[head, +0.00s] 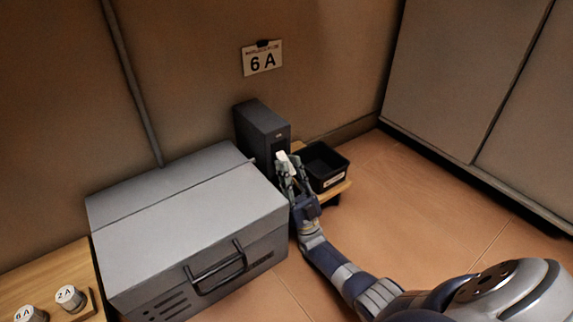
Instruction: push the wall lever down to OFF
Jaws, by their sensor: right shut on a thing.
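A dark grey upright box (262,124) stands against the wall, with a darker slot in its front face. A pale piece, which looks like the lever (283,157), sticks out at the lower part of that face. My right gripper (287,166) is at the front of the box, shut on the lever. The fingers hide part of the lever, and its exact angle and any ON or OFF marking cannot be made out. My left gripper is not in view.
A large grey case (180,215) with a black handle stands close left of my right gripper. A black bin (325,165) sits on a low wooden board to the right. Labelled knobs (70,298) are at the lower left. Floor at right is clear.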

